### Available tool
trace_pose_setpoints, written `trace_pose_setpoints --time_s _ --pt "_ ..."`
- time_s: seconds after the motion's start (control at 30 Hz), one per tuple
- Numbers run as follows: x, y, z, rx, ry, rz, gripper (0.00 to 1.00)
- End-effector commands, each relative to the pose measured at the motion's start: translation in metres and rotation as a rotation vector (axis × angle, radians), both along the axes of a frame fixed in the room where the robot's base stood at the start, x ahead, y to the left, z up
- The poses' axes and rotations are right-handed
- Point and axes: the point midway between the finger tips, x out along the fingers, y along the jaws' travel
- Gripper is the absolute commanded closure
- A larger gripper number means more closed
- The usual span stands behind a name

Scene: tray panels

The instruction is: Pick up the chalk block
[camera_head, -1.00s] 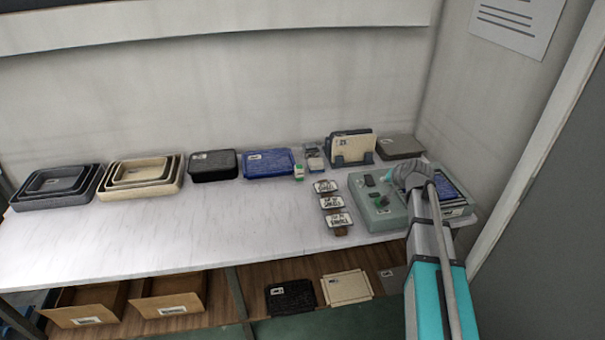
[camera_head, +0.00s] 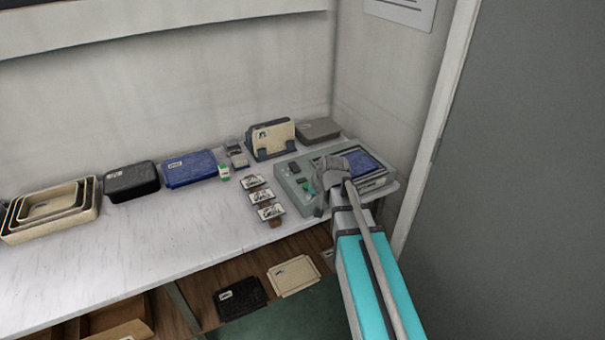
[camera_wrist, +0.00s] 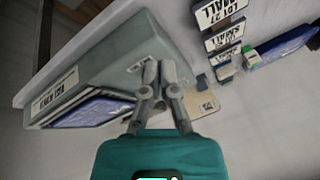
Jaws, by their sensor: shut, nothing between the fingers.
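No label in the frames names a chalk block, so I cannot tell for sure which item it is. A small white block with a green top (camera_head: 224,172) stands by the blue box's right end; it also shows in the wrist view (camera_wrist: 250,58). A small pale block (camera_head: 240,160) sits just right of it. My gripper (camera_wrist: 158,66) is shut and empty, over the grey-green case (camera_wrist: 120,55). The small blocks are apart from it. In the head view my arm hides part of the case (camera_head: 287,177), which holds small dark and green pieces.
Label plates (camera_head: 262,197) stand in front of the blocks. A blue box (camera_head: 190,169), black box (camera_head: 132,181) and nested cream trays (camera_head: 50,212) are to the left. A card holder (camera_head: 270,140) and grey box (camera_head: 318,130) are behind. The bench's front left (camera_head: 130,250) is clear.

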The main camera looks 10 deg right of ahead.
Motion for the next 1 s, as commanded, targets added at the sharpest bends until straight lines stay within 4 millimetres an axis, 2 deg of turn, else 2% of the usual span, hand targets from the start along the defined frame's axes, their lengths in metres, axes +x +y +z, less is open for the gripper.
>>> trace_pose_setpoints --time_s 0.03,0.2,0.3,0.4,0.53,0.77,1.0 --pt "-0.031 0.001 -0.005 -0.036 0.051 0.028 1.00" --pt "-0.107 -0.004 -0.017 -0.159 0.227 0.112 1.00" --pt "-0.139 -0.008 -0.019 -0.213 0.307 0.143 1.00" --pt "-0.159 -0.012 -0.020 -0.245 0.358 0.159 1.00" --pt "-0.168 -0.014 -0.020 -0.264 0.387 0.169 1.00" --pt "-0.168 -0.014 -0.020 -0.265 0.389 0.169 1.00" --pt "-0.167 -0.014 -0.020 -0.264 0.387 0.168 0.55"
